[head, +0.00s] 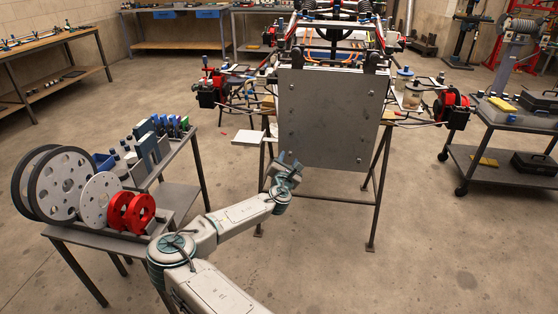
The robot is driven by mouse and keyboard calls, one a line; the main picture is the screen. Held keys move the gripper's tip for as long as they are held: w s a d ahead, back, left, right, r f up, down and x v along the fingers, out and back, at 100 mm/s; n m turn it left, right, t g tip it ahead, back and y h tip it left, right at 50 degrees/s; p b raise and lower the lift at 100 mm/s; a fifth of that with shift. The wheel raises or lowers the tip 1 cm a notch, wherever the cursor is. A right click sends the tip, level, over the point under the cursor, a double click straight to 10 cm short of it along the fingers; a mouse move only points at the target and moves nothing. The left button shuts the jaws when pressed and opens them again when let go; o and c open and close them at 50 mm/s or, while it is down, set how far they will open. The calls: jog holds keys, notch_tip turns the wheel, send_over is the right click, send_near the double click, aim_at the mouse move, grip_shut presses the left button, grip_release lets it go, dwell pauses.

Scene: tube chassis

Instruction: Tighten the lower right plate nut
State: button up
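A grey metal plate (328,112) hangs upright at the front of the tube chassis, above a dark stand. Small fasteners show as specks on its face, including one near the lower right corner (362,157); they are too small to tell how tight they are. My gripper (283,160) is at the plate's lower left corner in the picture, to the left of the lower right fastener. I cannot tell whether it touches the plate, is open or shut, or holds anything.
The left cart carries black and white discs (62,178), red discs (131,212) and upright tools (150,140). Red-and-black wheel hubs (451,108) flank the plate. A wheeled cart (507,168) stands at right. Stand legs (378,205) reach the floor. Open floor (440,240) lies front right.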

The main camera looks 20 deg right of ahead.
jog(key=shift+x, duration=1.3)
